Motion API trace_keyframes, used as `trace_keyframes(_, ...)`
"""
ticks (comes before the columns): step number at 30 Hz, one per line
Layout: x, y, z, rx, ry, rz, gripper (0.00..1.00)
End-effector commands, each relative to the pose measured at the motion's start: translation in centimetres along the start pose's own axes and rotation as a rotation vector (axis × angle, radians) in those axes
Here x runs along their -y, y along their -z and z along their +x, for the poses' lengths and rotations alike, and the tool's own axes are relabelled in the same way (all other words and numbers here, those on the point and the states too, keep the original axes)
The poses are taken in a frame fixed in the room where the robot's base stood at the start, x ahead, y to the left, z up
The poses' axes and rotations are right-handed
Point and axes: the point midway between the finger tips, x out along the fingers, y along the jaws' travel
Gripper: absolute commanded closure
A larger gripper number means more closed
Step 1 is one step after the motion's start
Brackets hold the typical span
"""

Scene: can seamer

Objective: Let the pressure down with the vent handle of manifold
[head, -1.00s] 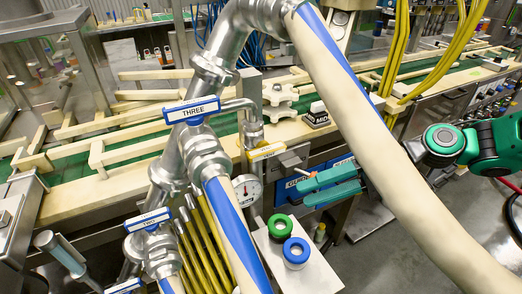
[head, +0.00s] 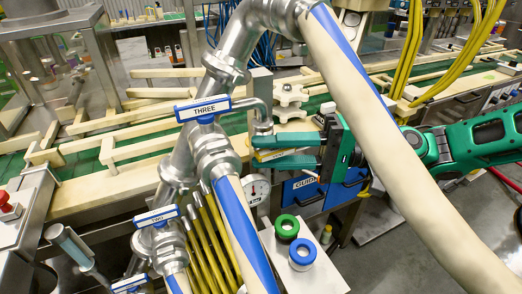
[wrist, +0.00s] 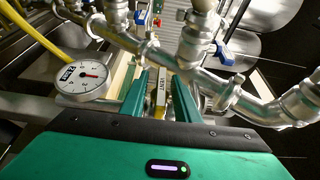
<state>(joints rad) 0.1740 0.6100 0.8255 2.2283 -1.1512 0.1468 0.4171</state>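The yellow vent handle (head: 268,155) with a white label is on the pipe manifold (head: 217,75). In the wrist view the vent handle (wrist: 159,103) reads VENT and points toward me. My gripper (head: 253,152) has its two green fingers on either side of the handle, one above and one below in the head view. In the wrist view my gripper (wrist: 160,80) shows narrow gaps between the fingers and the handle, so it looks open around it. The round pressure gauge (wrist: 83,80) is beside the left finger; it is partly visible in the head view (head: 258,188).
Blue handles marked THREE (head: 203,109) and TWO (head: 156,216) are on the manifold's left. A thick beige hose (head: 365,115) crosses in front of my arm. A block with green (head: 287,227) and blue (head: 300,252) rings stands below my gripper.

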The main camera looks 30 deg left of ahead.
Motion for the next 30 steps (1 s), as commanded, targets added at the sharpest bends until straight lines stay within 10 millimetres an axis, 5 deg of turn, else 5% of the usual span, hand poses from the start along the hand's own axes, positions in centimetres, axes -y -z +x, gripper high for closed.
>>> trace_keyframes(6, 0.0, -0.1, 2.4, 0.004, 0.0, 0.0, 0.71)
trace_keyframes(17, 0.0, -0.1, 3.0, 0.004, -0.001, 0.0, 0.71)
trace_keyframes(21, 0.0, -0.1, 3.0, 0.004, -0.001, 0.0, 1.0)
trace_keyframes(25, -0.1, -0.6, 1.8, -0.001, -0.005, 0.002, 1.0)
trace_keyframes(30, -0.1, -0.2, 2.9, 0.005, -0.013, -0.004, 1.0)
